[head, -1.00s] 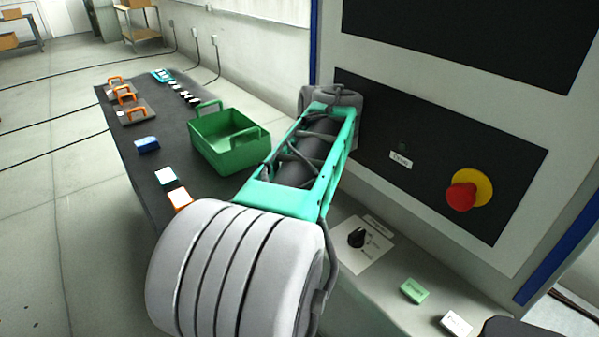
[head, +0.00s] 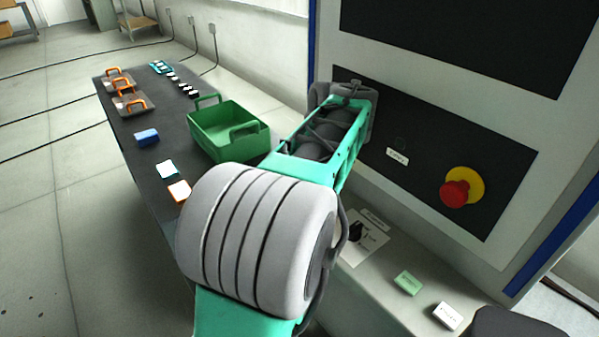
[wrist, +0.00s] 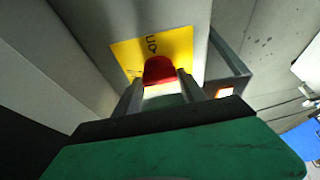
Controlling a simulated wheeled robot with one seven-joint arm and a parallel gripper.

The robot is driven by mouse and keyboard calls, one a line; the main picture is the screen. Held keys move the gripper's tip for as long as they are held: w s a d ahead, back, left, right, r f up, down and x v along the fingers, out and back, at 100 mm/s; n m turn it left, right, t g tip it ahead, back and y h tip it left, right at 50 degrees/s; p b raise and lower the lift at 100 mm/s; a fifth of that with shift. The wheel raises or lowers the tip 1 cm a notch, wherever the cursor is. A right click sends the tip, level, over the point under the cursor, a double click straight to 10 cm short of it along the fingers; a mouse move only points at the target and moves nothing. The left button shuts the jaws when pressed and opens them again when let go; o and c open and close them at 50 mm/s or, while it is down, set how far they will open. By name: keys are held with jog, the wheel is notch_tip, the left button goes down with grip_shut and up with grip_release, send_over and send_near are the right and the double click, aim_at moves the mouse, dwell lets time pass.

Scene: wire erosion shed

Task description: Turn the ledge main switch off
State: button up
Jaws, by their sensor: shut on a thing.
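The main switch shows in the wrist view as a red handle (wrist: 159,70) on a yellow square plate (wrist: 180,43) with dark lettering, fixed to a grey surface. My gripper (wrist: 161,82) has one finger on each side of the red handle and is shut on it. The handle's lower part is hidden between the fingers, and I cannot read its setting for sure. In the head view my arm covers this switch and the gripper.
In the head view, a red stop button (head: 455,193) sits on the dark panel. A black knob (head: 356,231) is partly behind my arm on the ledge, with a green block (head: 407,283) and a white block (head: 447,316). A green basket (head: 205,130) stands on the dark table (head: 118,92).

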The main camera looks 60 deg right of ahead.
jog(key=o, duration=1.2)
jog(key=shift+s, duration=0.2)
jog(key=shift+c, duration=0.2)
jog(key=shift+o, duration=1)
jog(key=shift+w, duration=0.1)
jog(key=p+v, duration=0.1)
jog(key=v, duration=0.6)
jog(key=shift+r+p, duration=0.35)
jog(key=shift+p, duration=0.05)
jog(key=shift+a, duration=0.1)
